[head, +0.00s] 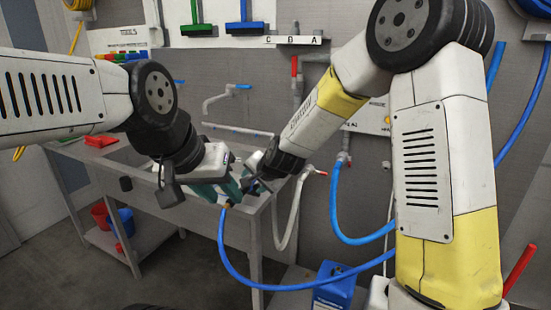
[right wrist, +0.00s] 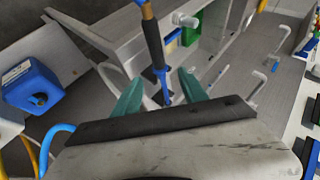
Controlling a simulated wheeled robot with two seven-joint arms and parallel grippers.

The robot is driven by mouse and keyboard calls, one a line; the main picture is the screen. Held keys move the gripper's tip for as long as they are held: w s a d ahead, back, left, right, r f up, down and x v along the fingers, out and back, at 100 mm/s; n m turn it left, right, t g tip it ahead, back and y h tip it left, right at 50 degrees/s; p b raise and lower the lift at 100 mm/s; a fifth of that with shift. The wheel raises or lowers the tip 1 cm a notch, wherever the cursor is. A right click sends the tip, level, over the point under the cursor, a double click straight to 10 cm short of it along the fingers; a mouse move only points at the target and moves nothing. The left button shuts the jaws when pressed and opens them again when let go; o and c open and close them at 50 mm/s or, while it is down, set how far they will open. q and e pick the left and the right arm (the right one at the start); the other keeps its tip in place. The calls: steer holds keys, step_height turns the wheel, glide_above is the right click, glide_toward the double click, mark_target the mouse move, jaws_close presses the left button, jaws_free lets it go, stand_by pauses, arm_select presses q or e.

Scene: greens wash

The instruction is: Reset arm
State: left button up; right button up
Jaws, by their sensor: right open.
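My left gripper (head: 222,190), with teal fingers, is over the sink bench (head: 262,206) in the head view; whether it is open or shut is unclear. My right gripper (right wrist: 157,92) shows two teal fingers spread apart in the right wrist view. A hose wand (right wrist: 154,45), dark with a brass fitting and a blue end, reaches into the space between these fingers. I cannot tell whether they touch it. In the head view the right gripper is mostly hidden close beside the left one.
A blue hose (head: 235,265) loops from the bench to the right. A blue container (head: 335,287) stands low at the front. Wall taps (head: 220,97) and pipes are behind the bench. Red (head: 100,214) and blue buckets (head: 124,222) sit on the lower shelf. Floor at the left is clear.

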steer(key=s+d+r+n+h, duration=0.1)
steer(key=s+d+r+n, duration=0.1)
steer(key=s+d+r, duration=0.5)
steer(key=s+d+r+n, duration=0.2)
steer(key=s+d+r, duration=0.25)
steer(key=d, duration=0.35)
steer(key=s+d+r+n+g+h, duration=0.2)
steer(key=s+d, duration=1)
steer(key=s, duration=0.3)
steer(key=shift+s+d, duration=0.2)
steer(key=shift+s, duration=0.15)
